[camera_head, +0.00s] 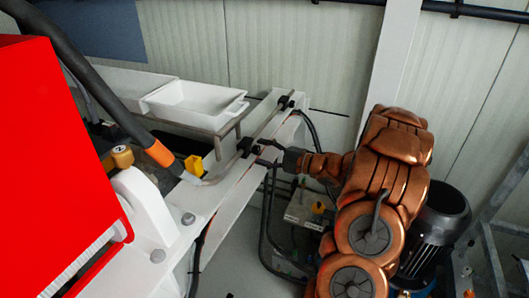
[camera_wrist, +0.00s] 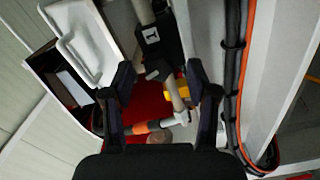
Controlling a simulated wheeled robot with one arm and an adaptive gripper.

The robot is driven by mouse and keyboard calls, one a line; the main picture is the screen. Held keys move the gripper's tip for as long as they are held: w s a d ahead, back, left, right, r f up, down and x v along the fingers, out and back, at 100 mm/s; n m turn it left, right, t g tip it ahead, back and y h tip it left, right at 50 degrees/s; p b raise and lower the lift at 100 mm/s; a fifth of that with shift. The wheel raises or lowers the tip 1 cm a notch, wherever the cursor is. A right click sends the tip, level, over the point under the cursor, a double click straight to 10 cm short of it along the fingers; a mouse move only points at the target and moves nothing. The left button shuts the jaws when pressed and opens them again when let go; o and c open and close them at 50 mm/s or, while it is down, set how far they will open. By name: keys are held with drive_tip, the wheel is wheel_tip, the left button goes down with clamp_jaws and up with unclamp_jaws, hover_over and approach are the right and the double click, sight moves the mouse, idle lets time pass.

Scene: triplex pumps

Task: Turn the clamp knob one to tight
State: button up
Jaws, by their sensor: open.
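A black clamp marked "1" (camera_wrist: 151,36) sits on a grey rod in the wrist view, above the space between my fingertips. A small dark part at its lower end, perhaps its knob (camera_wrist: 157,72), lies near the gap between the fingers. In the head view a black clamp (camera_head: 247,147) sits on the rod along the white beam (camera_head: 232,180). My gripper (camera_head: 265,150) is just right of that clamp. My gripper (camera_wrist: 160,78) is open with nothing between its fingers; whether a finger touches the clamp is unclear.
A second black clamp (camera_head: 286,102) is farther along the rod. A yellow block (camera_head: 193,165) and a hose with an orange sleeve (camera_head: 159,153) are to the left. Black cables (camera_wrist: 233,70) run beside my gripper.

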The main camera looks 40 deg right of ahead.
drive_tip(key=shift+c, duration=0.5)
clamp_jaws()
drive_tip(key=shift+m, duration=0.3)
